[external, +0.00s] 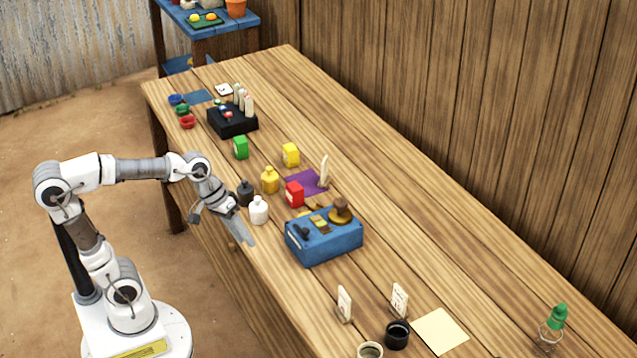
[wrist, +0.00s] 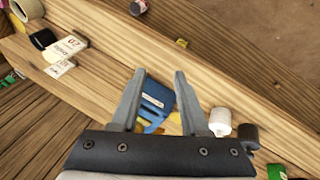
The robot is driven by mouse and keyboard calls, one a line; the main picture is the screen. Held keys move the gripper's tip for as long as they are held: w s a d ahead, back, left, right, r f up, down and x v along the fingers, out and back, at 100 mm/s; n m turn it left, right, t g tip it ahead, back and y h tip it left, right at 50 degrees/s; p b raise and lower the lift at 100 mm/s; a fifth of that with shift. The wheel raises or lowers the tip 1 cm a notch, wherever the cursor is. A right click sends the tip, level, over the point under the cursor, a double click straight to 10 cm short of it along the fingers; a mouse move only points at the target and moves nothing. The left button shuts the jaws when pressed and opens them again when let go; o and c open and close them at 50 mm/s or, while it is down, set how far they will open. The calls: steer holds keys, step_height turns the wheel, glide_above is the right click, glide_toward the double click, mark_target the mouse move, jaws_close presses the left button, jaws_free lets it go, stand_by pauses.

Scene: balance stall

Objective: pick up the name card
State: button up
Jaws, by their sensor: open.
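Two small white standing cards are near the front of the table in the external view, a left card (external: 344,303) and a right card (external: 399,300). In the wrist view, two white cards with print show at left, an upper card (wrist: 68,46) with a "20" and a lower card (wrist: 60,68). The print is too small to tell which is the name card. My gripper (external: 243,238) is open and empty by the table's left edge, well away from both cards. Its fingers (wrist: 160,75) frame part of the blue box in the wrist view.
The blue box (external: 325,243) stands between my gripper and the cards. White (external: 258,211) and black (external: 245,193) bottles are close to my gripper. A black cup (external: 397,334) and cream sheet (external: 440,331) lie near the cards.

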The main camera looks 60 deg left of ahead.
steer(key=w+d+r+n+g+h+p, duration=0.1)
steer(key=w+d+r+n+h+p, duration=0.15)
steer(key=w+d, duration=0.45)
steer(key=n+g+h+p, duration=0.3)
steer(key=n+h+p, duration=0.3)
steer(key=n, duration=0.2)
glide_toward(394, 281)
steer(key=s+d, duration=0.3)
steer(key=s, duration=0.2)
steer(key=w+d+f+n+h, duration=0.1)
steer(key=w+d+f, duration=0.1)
steer(key=w+d+f+n+h, duration=0.1)
steer(key=w+d+f+n, duration=0.1)
steer(key=w+f, duration=0.1)
steer(key=shift+d+n+p, duration=0.25)
steer(key=shift+d+p, duration=0.1)
step_height(394, 281, down, 4)
steer(key=shift+r+b, duration=0.1)
steer(key=shift+b, duration=0.55)
steer(key=x, duration=0.2)
steer(key=shift+d+f, duration=0.2)
steer(key=shift+f, duration=0.1)
steer(key=shift+d, duration=0.3)
jaws_close()
